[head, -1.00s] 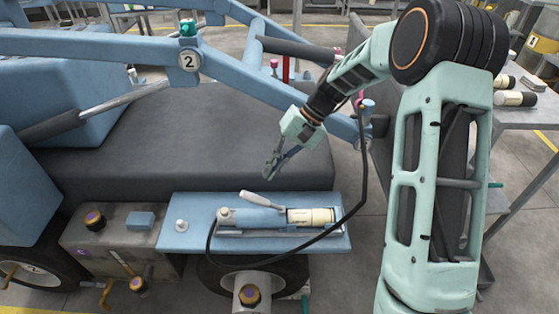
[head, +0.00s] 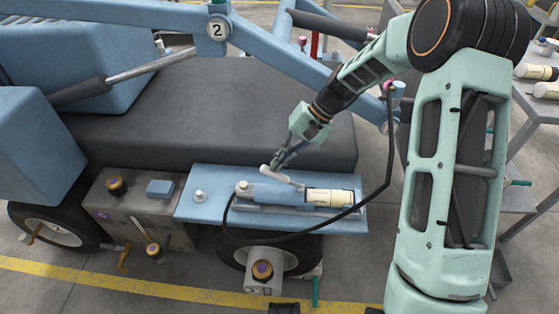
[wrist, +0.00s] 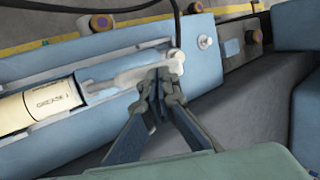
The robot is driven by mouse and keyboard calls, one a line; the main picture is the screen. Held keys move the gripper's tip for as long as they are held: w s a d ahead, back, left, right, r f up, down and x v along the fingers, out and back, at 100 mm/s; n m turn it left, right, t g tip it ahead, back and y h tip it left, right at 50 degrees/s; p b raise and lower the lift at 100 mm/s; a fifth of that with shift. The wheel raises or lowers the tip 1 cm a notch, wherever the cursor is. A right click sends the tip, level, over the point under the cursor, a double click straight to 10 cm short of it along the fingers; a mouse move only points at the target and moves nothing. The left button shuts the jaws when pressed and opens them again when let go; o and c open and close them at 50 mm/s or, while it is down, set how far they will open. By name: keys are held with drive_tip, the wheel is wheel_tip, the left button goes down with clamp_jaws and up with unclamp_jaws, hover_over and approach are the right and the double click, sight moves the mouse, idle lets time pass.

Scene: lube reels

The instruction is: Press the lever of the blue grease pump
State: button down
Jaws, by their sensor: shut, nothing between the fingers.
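The blue grease pump (head: 268,195) lies on a light blue shelf (head: 207,212) on the side of the machine, with a cream grease cartridge (head: 330,197) at its right end. Its pale lever (head: 281,177) slants above the pump body. My gripper (head: 277,164) is shut and empty, with its fingertips at the lever in the head view. In the wrist view the lever (wrist: 135,76) lies along the pump and my closed fingertips (wrist: 157,72) overlap it. I cannot tell whether they touch it.
A black hose (head: 388,150) loops from the pump around the cartridge and up to the right. A dark grey deck (head: 200,115) lies behind the shelf, and a blue boom (head: 300,65) rises above it. A wheel (head: 270,258) is below the shelf.

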sight(266, 171)
drive_tip(key=shift+a+f+h, duration=0.1)
drive_tip(key=shift+a+h, duration=0.15)
drive_tip(key=shift+h, duration=0.05)
drive_tip(key=shift+a+f+p, duration=0.1)
drive_tip(key=shift+a+p, duration=0.05)
drive_tip(key=shift+p, duration=0.25)
drive_tip(key=shift+a+f+h+p, duration=0.3)
drive_tip(key=shift+a+h+p, duration=0.2)
drive_tip(key=shift+h+p, duration=0.25)
drive_tip(key=shift+a+f+h+p, duration=0.5)
drive_tip(key=shift+f+h+p, duration=0.05)
drive_tip(key=shift+h, duration=0.2)
drive_tip(key=shift+a+f+h+p, duration=0.2)
drive_tip(key=shift+a+f+h, duration=0.05)
drive_tip(key=shift+f+h, duration=0.2)
drive_tip(key=shift+a+f+h+p, duration=0.2)
drive_tip(key=shift+f+h, duration=0.25)
drive_tip(key=shift+a+f+m, duration=0.2)
drive_tip(key=shift+f+m, duration=0.1)
drive_tip(key=shift+f, duration=0.45)
drive_tip(key=v, duration=1.2)
